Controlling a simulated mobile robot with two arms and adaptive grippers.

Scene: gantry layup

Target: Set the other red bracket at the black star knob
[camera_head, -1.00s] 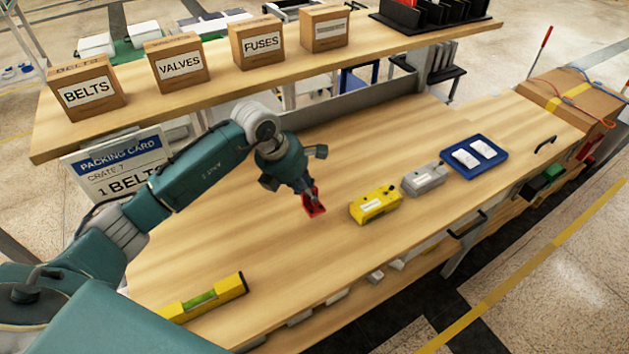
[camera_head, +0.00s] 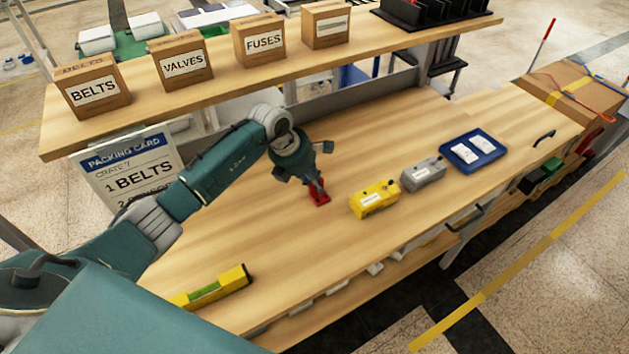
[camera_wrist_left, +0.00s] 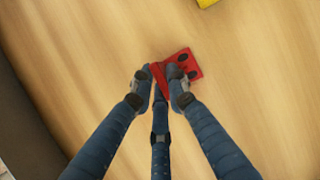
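A red bracket (camera_head: 319,199) is between the fingers of my left gripper (camera_head: 317,188), over the middle of the wooden bench, left of the yellow box. In the left wrist view, the fingertips of the gripper (camera_wrist_left: 160,78) close on the bracket's upright part. Its flat plate (camera_wrist_left: 190,62) with dark holes points away from the fingers. The bracket is at or very near the bench top; I cannot tell if it touches. I cannot make out a black star knob or a second red bracket in these views. My right gripper is not in view.
A yellow box (camera_head: 374,200), a grey box (camera_head: 423,175) and a blue tray (camera_head: 499,157) stand in a row to the right. A yellow level (camera_head: 215,288) lies near the front left. A shelf (camera_head: 225,82) with cartons overhangs the back. Bench between is clear.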

